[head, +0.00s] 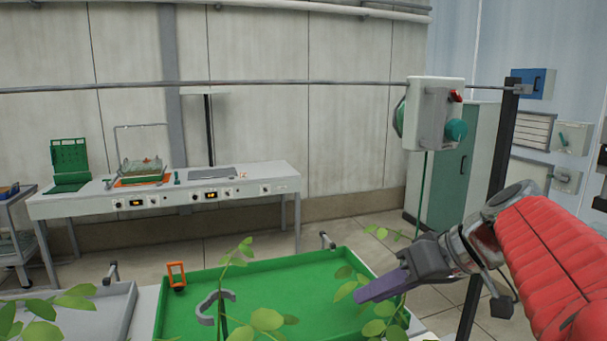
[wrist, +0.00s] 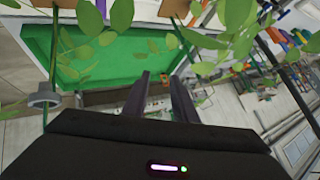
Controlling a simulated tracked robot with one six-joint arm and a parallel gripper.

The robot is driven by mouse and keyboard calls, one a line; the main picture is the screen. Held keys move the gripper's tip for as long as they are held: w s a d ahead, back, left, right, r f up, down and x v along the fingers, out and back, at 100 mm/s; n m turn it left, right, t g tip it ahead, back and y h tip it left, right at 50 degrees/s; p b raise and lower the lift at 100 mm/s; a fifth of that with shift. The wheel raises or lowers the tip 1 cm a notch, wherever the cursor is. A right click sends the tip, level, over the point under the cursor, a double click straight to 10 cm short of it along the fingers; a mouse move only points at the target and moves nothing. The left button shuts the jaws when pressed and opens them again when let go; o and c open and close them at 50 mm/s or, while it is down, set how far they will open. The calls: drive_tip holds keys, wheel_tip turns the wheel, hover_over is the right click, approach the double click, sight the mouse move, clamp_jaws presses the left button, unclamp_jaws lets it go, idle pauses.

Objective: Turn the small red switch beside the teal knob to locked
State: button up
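A white control box (head: 428,115) hangs from the horizontal rail in the head view. A small red switch (head: 456,96) is at its upper right, and a round teal knob (head: 456,130) sits just below it. The switch is too small to read its position. My gripper (head: 362,297) is low in the head view, below and left of the box, over the green tray, and apart from box and switch. In the wrist view, the two dark fingers of my gripper (wrist: 162,92) stand apart with nothing between them. The box, switch and knob do not show there.
The green tray (head: 260,275) holds leafy plants (head: 268,320) close to my gripper. A dark post (head: 492,200) rises right of the box, and the rail (head: 250,84) crosses the view. A bench (head: 160,205) stands along the wall. A green cabinet (head: 452,185) stands behind the box.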

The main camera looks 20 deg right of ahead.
drive_tip(key=d+r+n+t+h, duration=0.25)
drive_tip(key=d+r+t, duration=0.35)
drive_tip(key=d+r, duration=0.75)
drive_tip(key=n+t+h, duration=0.3)
drive_tip(key=n+t, duration=0.2)
drive_tip(key=n, duration=0.1)
approach(459, 97)
drive_tip(key=s, duration=0.6)
drive_tip(key=shift+d+m+y, duration=0.2)
drive_tip(key=shift+m+y, duration=0.05)
drive_tip(key=shift+w, duration=0.2)
drive_tip(key=shift+w+a, duration=0.2)
drive_tip(key=shift+w, duration=6.6)
